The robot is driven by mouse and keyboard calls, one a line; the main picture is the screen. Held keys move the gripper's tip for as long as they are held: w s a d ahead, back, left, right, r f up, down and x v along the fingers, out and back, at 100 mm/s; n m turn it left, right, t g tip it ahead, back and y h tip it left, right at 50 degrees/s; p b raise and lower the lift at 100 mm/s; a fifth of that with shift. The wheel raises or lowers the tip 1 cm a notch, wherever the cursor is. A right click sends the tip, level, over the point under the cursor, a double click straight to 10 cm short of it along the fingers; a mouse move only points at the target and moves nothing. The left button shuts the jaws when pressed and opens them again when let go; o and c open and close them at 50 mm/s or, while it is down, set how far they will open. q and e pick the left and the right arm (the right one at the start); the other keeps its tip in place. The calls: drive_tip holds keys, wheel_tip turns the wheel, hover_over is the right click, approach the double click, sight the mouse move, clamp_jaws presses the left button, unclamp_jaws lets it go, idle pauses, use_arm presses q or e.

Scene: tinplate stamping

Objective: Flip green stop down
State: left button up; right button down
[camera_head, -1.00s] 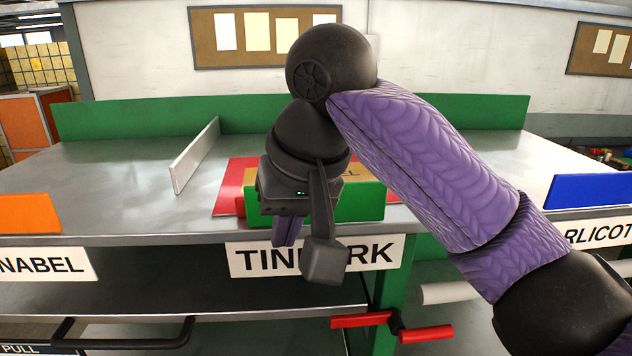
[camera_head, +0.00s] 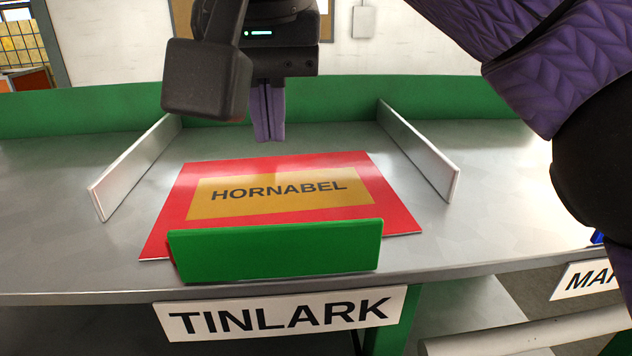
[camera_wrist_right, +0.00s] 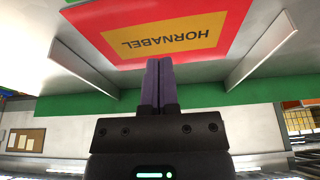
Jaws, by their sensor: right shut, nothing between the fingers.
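The green stop (camera_head: 276,251) stands upright at the front edge of the table, above the TINLARK label (camera_head: 280,312). Right behind it a red sheet (camera_head: 390,212) with a gold HORNABEL panel (camera_head: 280,196) lies on the table. The sheet also shows in the right wrist view (camera_wrist_right: 235,15). My right gripper (camera_head: 268,138) is shut and empty, its purple fingers pointing down behind the sheet's far edge, apart from the stop. The fingers also show in the right wrist view (camera_wrist_right: 158,62). My left gripper is not in view.
Two pale dividers stand on the table, one to the left (camera_head: 135,170) and one to the right (camera_head: 420,150) of the sheet. A green back wall (camera_head: 400,100) runs along the rear. The metal table (camera_head: 60,220) is bare left of the left divider.

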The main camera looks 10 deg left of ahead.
sight(279, 252)
drive_tip(key=x, duration=0.7)
drive_tip(key=shift+s+f+p, duration=0.15)
drive_tip(key=shift+f+p, duration=0.05)
drive_tip(key=shift+p, duration=0.1)
drive_tip(key=shift+s+f, duration=0.1)
drive_tip(key=shift+f, duration=0.25)
drive_tip(key=s, duration=0.1)
drive_tip(key=s+d, duration=0.1)
drive_tip(key=shift+s+p, duration=0.35)
drive_tip(key=shift+s, duration=0.25)
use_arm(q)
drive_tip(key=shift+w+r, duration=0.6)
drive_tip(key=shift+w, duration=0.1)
use_arm(e)
drive_tip(key=shift+w, duration=0.1)
